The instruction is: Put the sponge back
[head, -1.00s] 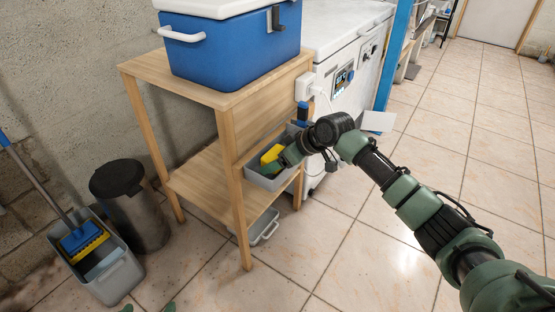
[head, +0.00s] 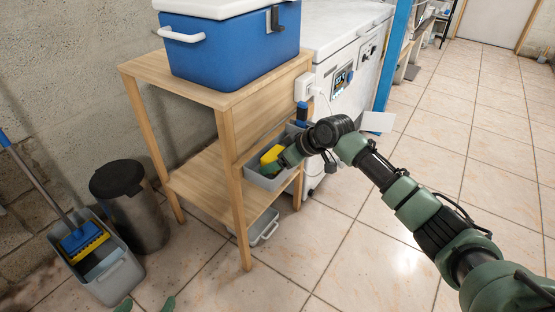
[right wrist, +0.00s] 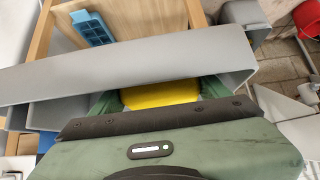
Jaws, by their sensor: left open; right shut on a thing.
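In the right wrist view the sponge (right wrist: 160,94) shows between two green fingers, behind the long grey bin wall (right wrist: 130,68). My right gripper (right wrist: 160,97) is shut on it. The sponge's underside is hidden, so I cannot tell whether it touches the bin floor. My left gripper (head: 147,305) shows only as two green fingertips, spread apart and empty, at the bottom edge of the head view.
A blue cooler (head: 235,55) stands on the wooden shelf unit (head: 200,92). A white chest freezer (head: 340,35) is behind it. A black bin (head: 135,205) and a grey mop bucket (head: 115,280) stand at left. The tiled floor at right is clear.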

